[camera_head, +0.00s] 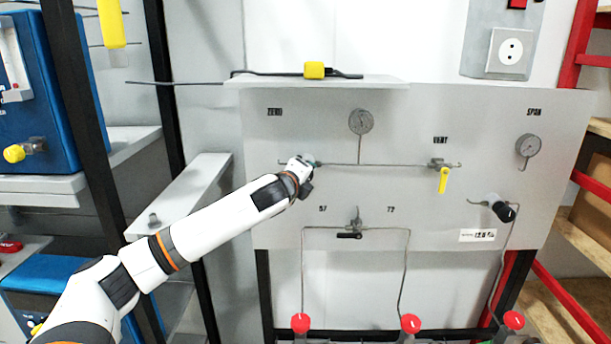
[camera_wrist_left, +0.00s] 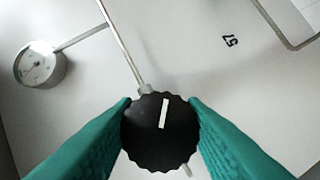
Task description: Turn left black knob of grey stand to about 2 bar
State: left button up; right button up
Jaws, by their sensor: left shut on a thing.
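The left black knob (camera_wrist_left: 158,140) shows in the left wrist view, round with a scalloped rim and a white mark on its face. My left gripper (camera_wrist_left: 160,128) has its two green fingers closed on opposite sides of it. In the head view the left gripper (camera_head: 310,163) is at the left of the grey stand (camera_head: 290,215), below the ZERO label, and the arm hides the knob. A round gauge (camera_head: 361,121) sits up and right of the gripper, and also shows in the left wrist view (camera_wrist_left: 40,65); its reading is too small to tell. My right gripper is not in view.
A second black knob (camera_head: 503,211) and another gauge (camera_head: 528,145) are at the right of the panel. A yellow valve handle (camera_head: 443,180) and a black valve handle (camera_head: 349,235) also stick out. Thin pipes run across the panel. A shelf (camera_head: 320,82) juts out above.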

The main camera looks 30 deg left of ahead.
pick_arm(q)
jog(key=shift+a+r+m+g+y, duration=0.15)
jog(key=shift+r+m+g+y, duration=0.15)
jog(key=shift+m, duration=0.5)
jog(key=shift+a+r+m+g+y, duration=0.2)
jog(key=shift+m+g+y, duration=0.2)
jog(key=shift+m, duration=0.4)
jog(key=o, duration=0.7)
jog(key=shift+o, duration=1.4)
jog(key=shift+w+f, duration=0.1)
jog(key=shift+f, duration=0.05)
jog(key=shift+w+f, duration=0.1)
jog(key=shift+f, duration=0.15)
jog(key=shift+s+d+b, duration=0.3)
jog(key=shift+s, duration=0.2)
jog(key=b+v, duration=0.3)
jog(key=v, duration=0.8)
jog(key=shift+a+r+b, duration=0.15)
jog(key=shift+r+b, duration=0.15)
jog(key=shift+b, duration=0.05)
